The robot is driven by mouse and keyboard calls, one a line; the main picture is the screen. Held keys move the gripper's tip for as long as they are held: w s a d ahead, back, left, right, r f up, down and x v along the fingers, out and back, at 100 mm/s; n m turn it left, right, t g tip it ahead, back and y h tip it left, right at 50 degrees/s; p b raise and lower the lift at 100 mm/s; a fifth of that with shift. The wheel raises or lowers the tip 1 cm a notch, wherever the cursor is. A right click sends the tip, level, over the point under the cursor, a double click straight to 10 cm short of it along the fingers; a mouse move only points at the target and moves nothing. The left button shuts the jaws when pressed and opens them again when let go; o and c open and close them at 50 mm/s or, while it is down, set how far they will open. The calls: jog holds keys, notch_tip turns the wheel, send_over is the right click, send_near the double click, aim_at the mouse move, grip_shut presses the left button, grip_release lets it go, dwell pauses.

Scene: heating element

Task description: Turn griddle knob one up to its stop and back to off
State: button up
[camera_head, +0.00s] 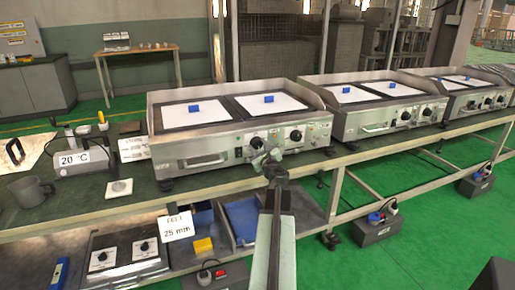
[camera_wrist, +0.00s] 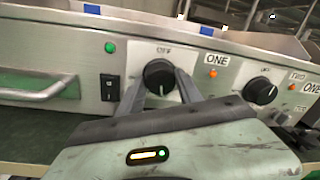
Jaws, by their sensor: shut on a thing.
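Griddle knob one (camera_wrist: 158,74) is a round black knob on the steel front panel, on a pale dial plate marked OFF at the top. The label ONE (camera_wrist: 216,59) is to its right. My gripper (camera_wrist: 163,86) is shut on knob one, with one grey finger at each side of it. In the head view my gripper (camera_head: 268,158) is at the front of the nearest griddle (camera_head: 215,155) and hides part of the knob. The knob's exact angle is too unclear to read.
Knob two (camera_wrist: 260,91) is close on the right, also in the head view (camera_head: 296,135). Left of knob one are a black switch (camera_wrist: 110,88), a green lamp (camera_wrist: 110,47) and a bar handle (camera_wrist: 40,90). An orange lamp (camera_wrist: 212,74) is under the ONE label.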

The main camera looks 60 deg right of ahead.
jog(key=shift+w+a, duration=0.15)
jog(key=o, duration=1.4)
jog(key=shift+c, duration=0.2)
jog(key=v, duration=0.7)
jog(key=shift+s+a, duration=0.2)
jog(key=shift+s, duration=0.15)
